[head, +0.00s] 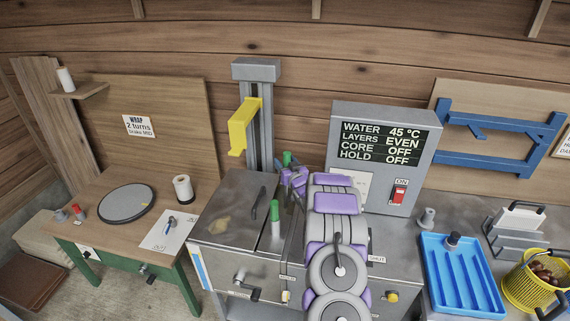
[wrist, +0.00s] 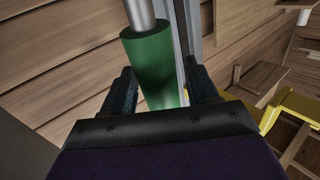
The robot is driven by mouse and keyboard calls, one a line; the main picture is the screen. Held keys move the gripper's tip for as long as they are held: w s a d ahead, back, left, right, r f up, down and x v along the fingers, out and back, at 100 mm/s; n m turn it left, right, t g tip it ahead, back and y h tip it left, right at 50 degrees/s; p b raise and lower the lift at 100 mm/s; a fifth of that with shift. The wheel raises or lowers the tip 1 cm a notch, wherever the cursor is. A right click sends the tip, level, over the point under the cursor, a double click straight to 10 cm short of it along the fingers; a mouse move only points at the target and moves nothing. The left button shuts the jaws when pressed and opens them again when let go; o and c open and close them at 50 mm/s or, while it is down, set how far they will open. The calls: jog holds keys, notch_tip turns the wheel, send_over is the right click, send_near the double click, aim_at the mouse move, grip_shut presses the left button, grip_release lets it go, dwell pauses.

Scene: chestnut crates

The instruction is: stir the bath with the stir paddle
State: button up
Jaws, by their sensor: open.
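In the wrist view a green cylindrical handle (wrist: 146,68) with a grey metal shaft (wrist: 139,14) lies between the two fingers of my open gripper (wrist: 160,82). Whether the fingers touch it cannot be told. In the head view my gripper (head: 291,172) is at the foot of the grey column, with a green piece (head: 287,158) at its tip. A second green-topped handle (head: 275,208) stands upright on the steel bath unit (head: 225,240). Which green handle belongs to the stir paddle is not clear. My arm hides part of the unit, and the bath's water is not visible.
A grey column (head: 262,130) with a yellow bracket (head: 238,128) rises behind the unit. The control box (head: 385,150) reads water 45 °C. A blue tray (head: 462,275) and yellow basket (head: 530,290) stand right. A wooden table (head: 100,215) with a round disc (head: 126,203) stands left.

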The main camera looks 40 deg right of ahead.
jog(key=shift+w+r, duration=0.1)
jog(key=shift+w, duration=0.2)
grip_shut()
dwell(0.5)
